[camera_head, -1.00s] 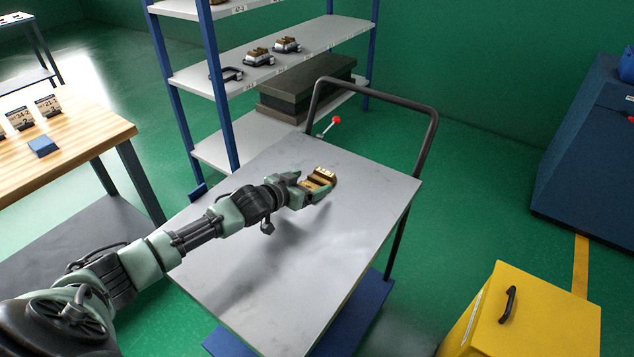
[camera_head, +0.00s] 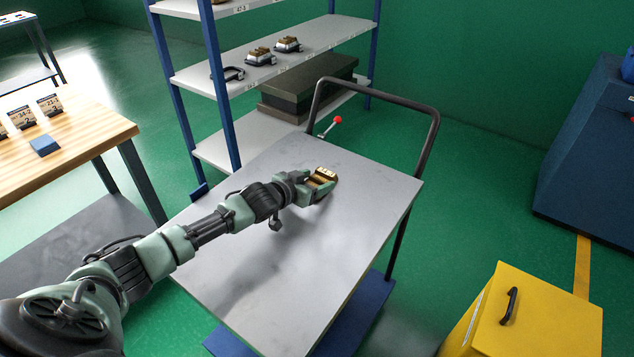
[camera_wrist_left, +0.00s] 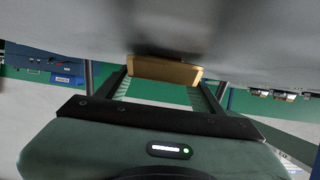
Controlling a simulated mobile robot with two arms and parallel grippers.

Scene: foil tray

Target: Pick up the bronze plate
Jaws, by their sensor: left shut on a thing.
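The bronze plate (camera_head: 326,173) is a small gold-brown block over the far part of the grey cart top (camera_head: 270,260). My left gripper (camera_head: 318,184) is shut on it, with the arm reaching in from the lower left. In the left wrist view the bronze plate (camera_wrist_left: 165,70) spans between the two finger ends of the left gripper (camera_wrist_left: 165,85). I cannot tell whether the plate touches the cart top or is just above it. The gripper hides part of the plate in the head view. My right gripper is not in view.
The cart has a dark push handle (camera_head: 430,130) at its far side. Behind it stands a shelf rack (camera_head: 200,85) with several items. A wooden table (camera_head: 90,125) is at left, a yellow box (camera_head: 530,315) at lower right. The cart top's near part is clear.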

